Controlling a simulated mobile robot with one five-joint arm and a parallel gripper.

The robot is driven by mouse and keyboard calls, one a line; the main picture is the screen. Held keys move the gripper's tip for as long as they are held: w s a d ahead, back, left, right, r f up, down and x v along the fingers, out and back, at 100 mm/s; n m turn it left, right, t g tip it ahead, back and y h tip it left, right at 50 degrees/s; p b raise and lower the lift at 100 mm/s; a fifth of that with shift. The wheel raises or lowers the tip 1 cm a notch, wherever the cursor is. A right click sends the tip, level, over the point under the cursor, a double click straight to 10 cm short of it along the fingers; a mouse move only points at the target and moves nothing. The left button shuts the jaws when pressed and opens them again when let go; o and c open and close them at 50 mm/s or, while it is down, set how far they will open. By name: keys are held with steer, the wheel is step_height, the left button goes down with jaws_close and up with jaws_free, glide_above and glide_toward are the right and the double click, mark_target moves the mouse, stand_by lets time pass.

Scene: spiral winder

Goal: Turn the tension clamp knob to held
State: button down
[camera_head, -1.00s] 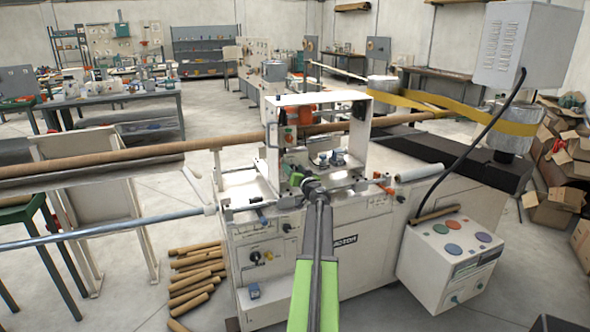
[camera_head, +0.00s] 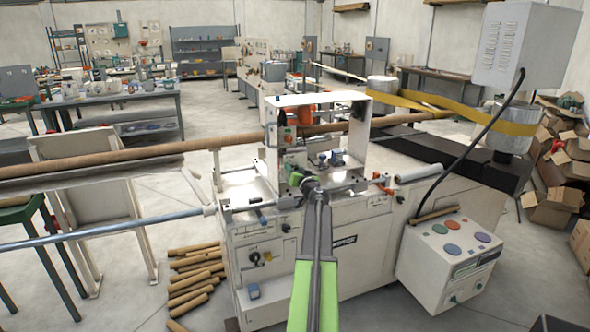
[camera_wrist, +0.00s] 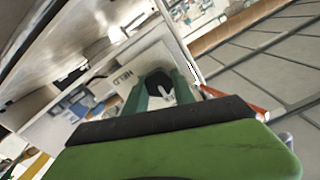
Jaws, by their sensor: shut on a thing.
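The tension clamp knob (camera_wrist: 158,80) is a dark round knob with a pale pointer mark, seen in the wrist view between my green fingers. A "HELD" label (camera_wrist: 122,79) is printed on the pale plate just left of it. The pale mark lies on the near side of the knob; its exact setting is hard to tell. My gripper (camera_wrist: 162,90) is shut on the knob, one finger on each side. In the head view my gripper (camera_head: 311,187) reaches the front top of the white winder (camera_head: 345,215), and it hides the knob there.
A cardboard tube (camera_head: 110,162) and a metal rod (camera_head: 110,228) extend left from the winder. A control box (camera_head: 452,248) stands front right, with a black cable (camera_head: 478,140) above it. Several brown tubes (camera_head: 195,270) lie on the floor at left. A yellow belt (camera_head: 470,107) runs behind.

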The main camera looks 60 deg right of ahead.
steer(key=shift+s+f+m, duration=0.1)
steer(key=shift+s+m, duration=0.1)
steer(key=shift+m, duration=0.1)
steer(key=m, duration=0.5)
steer(key=shift+m, duration=0.3)
steer(key=m, duration=0.5)
steer(key=shift+d+f, duration=0.1)
steer(key=shift+f, duration=0.05)
steer(key=m, duration=0.6)
steer(key=shift+f+m+b, duration=0.15)
steer(key=shift+m+b, duration=0.15)
steer(key=shift+m, duration=0.1)
steer(key=m, duration=0.5)
steer(key=shift+m, duration=0.4)
steer(key=c, duration=1.1)
jaws_free()
steer(key=shift+o, duration=0.3)
